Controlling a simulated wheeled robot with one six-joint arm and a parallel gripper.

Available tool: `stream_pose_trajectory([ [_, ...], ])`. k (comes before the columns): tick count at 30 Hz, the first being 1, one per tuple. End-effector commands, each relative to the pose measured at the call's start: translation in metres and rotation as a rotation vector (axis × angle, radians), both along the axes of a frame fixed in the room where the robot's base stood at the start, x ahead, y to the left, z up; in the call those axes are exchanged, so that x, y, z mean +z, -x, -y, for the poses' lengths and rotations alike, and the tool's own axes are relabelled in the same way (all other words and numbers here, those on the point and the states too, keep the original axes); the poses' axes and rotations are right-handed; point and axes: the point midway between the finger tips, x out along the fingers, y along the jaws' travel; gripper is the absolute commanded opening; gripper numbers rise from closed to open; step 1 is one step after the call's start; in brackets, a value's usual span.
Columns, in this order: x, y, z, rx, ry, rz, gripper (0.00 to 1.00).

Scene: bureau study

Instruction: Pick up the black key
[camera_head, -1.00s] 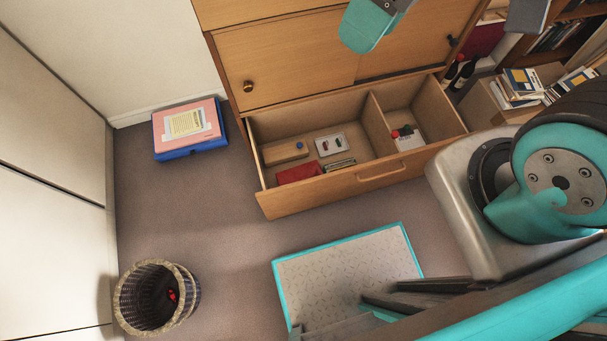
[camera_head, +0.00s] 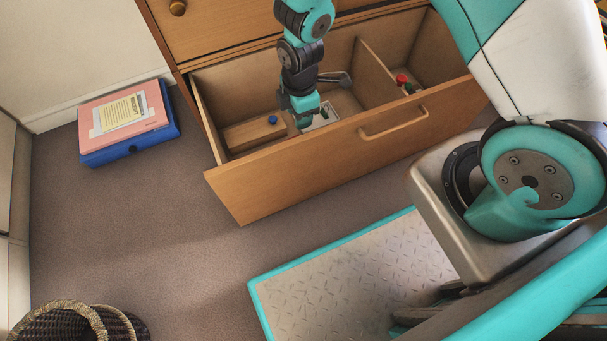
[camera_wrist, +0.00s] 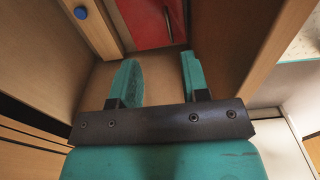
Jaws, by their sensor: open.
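I cannot make out a black key in either current view. My gripper (camera_head: 304,121) reaches down into the open drawer (camera_head: 340,138), close behind its front panel. In the wrist view my gripper (camera_wrist: 158,72) is open, with bare wood between its two teal fingers. A red flat object (camera_wrist: 150,22) lies just beyond the fingertips, apart from them. In the head view my arm and the drawer front hide part of the drawer floor. A white tray (camera_head: 329,115) is partly hidden beside my gripper, so its contents are unclear.
A wooden box with a blue knob (camera_head: 250,135) lies left of my gripper. A divider (camera_head: 380,70) separates the right compartment, where red and green items (camera_head: 403,81) sit. A blue-and-pink box (camera_head: 128,125) and a wicker basket (camera_head: 75,325) stand on the floor.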

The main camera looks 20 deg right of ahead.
Motion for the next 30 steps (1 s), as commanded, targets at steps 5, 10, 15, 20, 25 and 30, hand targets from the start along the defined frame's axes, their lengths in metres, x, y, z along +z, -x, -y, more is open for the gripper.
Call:
stream_pose_trajectory([
  [5, -0.049, 0.002, 0.007, 0.071, 0.026, 0.0, 0.42],
  [10, -0.078, 0.002, 0.008, 0.081, 0.03, 0.0, 0.42],
  [15, -0.118, 0.003, 0.008, 0.079, 0.03, -0.002, 0.42],
  [20, -0.152, 0.003, 0.008, 0.079, 0.029, -0.001, 0.42],
  [25, -0.17, 0.002, 0.008, 0.079, 0.029, 0.0, 0.42],
  [30, -0.176, 0.002, 0.008, 0.078, 0.029, 0.0, 0.42],
])
